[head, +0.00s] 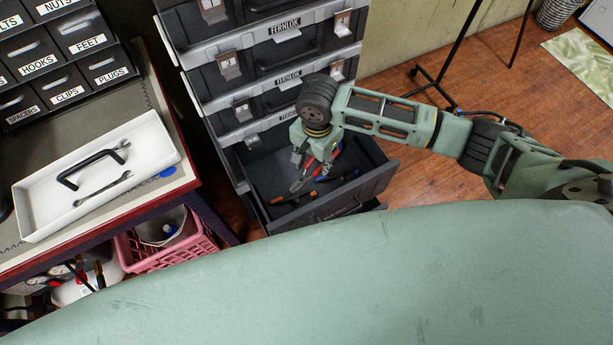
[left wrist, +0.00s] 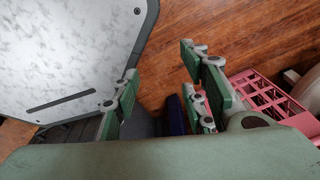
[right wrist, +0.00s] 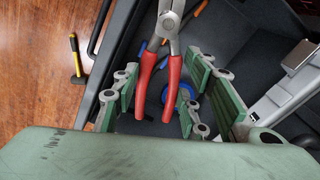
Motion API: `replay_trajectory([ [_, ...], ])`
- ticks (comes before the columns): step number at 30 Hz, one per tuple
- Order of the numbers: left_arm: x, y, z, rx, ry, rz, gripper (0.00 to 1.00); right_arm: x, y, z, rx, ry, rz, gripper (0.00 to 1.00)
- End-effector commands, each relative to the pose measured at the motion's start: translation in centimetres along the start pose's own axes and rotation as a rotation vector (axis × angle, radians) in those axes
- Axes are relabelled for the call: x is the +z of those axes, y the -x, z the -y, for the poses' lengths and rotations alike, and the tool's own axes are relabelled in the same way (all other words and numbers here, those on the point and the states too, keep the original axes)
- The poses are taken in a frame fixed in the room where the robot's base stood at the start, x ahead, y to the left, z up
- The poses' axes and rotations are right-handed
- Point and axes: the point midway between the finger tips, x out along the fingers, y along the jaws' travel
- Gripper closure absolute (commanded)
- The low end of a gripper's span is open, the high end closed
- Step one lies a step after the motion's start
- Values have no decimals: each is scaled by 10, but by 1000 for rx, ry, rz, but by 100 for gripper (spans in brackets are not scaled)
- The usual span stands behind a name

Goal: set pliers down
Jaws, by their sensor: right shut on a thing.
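The pliers (head: 297,184), with red handles and metal jaws, are at my right gripper (head: 310,152), inside the outline of the open dark drawer (head: 352,202). The right wrist view shows the pliers (right wrist: 169,50) with their red handles between the fingers of my right gripper (right wrist: 162,78), jaws pointing away. The gripper is shut on them. I cannot tell whether the pliers touch the drawer floor. My left gripper (left wrist: 158,75) is open with nothing between its fingers. It is out of the head view.
Orange-handled tools (head: 280,199) lie in the drawer. Closed drawers (head: 285,80) rise behind it. A white tray (head: 150,145) holding wrenches sits on the bench at left. A pink crate (head: 165,255) stands below. A yellow-black hammer (right wrist: 75,58) is on the wooden floor.

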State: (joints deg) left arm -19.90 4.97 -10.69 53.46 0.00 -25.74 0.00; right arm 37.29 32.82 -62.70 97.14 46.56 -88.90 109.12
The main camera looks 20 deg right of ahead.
Motion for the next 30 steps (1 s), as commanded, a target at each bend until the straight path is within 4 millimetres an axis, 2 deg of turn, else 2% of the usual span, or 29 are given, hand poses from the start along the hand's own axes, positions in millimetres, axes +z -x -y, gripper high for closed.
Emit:
replay_trajectory([
  [1, -6, -14, 0, -1, 1, -7, 60, 0, -19, 0, 0, 0, 0, 93],
  [5, -25, -30, 0, -2, 4, -20, 60, 1, -49, 0, 0, 0, 0, 93],
  [9, -50, -48, 1, -3, 8, -38, 60, 1, -91, 0, 0, 0, 0, 93],
  [14, -71, -54, 2, -5, 11, -53, 60, 2, -123, 0, -1, 0, 0, 93],
  [20, -83, -50, 3, -6, 14, -61, 60, 2, -138, 1, -2, 0, 0, 93],
  [23, -92, -43, 4, -7, 15, -69, 60, -1, -143, 8, -2, -1, -1, 93],
  [30, -122, -3, 6, -10, 20, -98, 60, -11, -167, 46, -3, -1, -1, 93],
])
